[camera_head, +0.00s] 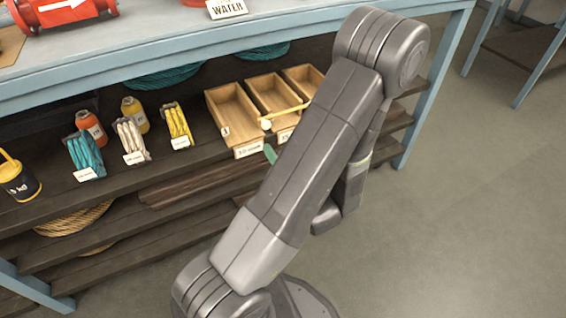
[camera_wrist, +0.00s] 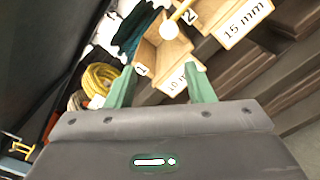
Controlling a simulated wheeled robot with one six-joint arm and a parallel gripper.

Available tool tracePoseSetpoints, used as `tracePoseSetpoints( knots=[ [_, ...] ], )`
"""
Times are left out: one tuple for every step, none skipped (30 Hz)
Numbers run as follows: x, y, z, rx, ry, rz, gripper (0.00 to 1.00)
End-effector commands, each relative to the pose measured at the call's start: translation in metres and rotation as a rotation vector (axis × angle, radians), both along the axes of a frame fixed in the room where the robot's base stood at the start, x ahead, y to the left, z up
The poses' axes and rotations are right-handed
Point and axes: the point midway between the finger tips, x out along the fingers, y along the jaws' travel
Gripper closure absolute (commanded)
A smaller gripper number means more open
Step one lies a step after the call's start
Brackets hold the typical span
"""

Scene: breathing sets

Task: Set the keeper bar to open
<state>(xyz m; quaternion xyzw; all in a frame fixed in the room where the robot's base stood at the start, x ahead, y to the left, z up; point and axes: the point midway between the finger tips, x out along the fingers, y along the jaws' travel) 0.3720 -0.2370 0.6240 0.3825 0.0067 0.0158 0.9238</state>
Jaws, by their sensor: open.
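The keeper bar (camera_head: 288,114) is a thin yellow rod with a pale round knob (camera_head: 265,125) at its left end. It runs slantwise over the front of the middle wooden bin (camera_head: 267,92) towards the right bin (camera_head: 303,76). In the wrist view the bar (camera_wrist: 181,11) and its knob (camera_wrist: 169,30) show at the top, beyond my fingertips. My gripper (camera_wrist: 160,76) is open, its two green fingers apart with nothing between them. The knob is clear of both fingers. In the head view my arm hides most of the gripper; one green fingertip shows below the bins.
The left bin (camera_head: 229,108) stands beside the middle one on the dark shelf. The blue bench top (camera_head: 160,48) overhangs the shelf. Open floor (camera_head: 470,190) lies to the right.

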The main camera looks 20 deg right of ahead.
Motion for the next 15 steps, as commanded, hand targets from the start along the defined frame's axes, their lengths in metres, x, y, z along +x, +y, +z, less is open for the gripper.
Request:
tracePoseSetpoints(
  knots=[
    [-0.004,-0.001,0.000,0.001,0.000,-0.003,0.52],
    [-0.006,-0.001,0.000,0.001,0.000,-0.003,0.52],
    [-0.009,-0.001,0.000,0.000,0.001,-0.002,0.52],
    [-0.011,-0.001,0.000,0.000,0.001,-0.002,0.52],
    [-0.013,-0.001,0.000,0.000,0.001,-0.004,0.52],
    [-0.016,-0.001,0.000,0.000,0.001,-0.002,0.52],
    [-0.018,-0.001,0.000,0.001,0.001,-0.002,0.52],
    [-0.020,-0.001,0.000,0.001,0.001,-0.002,0.52],
    [-0.023,-0.002,0.000,0.001,0.001,-0.002,0.52],
    [-0.024,-0.002,0.000,0.001,0.000,-0.003,0.52],
    [-0.026,-0.001,0.000,0.001,0.001,-0.002,0.52],
    [-0.027,-0.001,0.000,0.001,0.000,-0.001,0.52],
    [-0.028,-0.001,0.000,0.001,0.000,0.000,0.52],
    [-0.029,-0.001,0.000,0.001,0.000,0.000,0.52],
    [-0.030,-0.001,0.000,0.001,0.000,0.000,0.52]
  ],
)
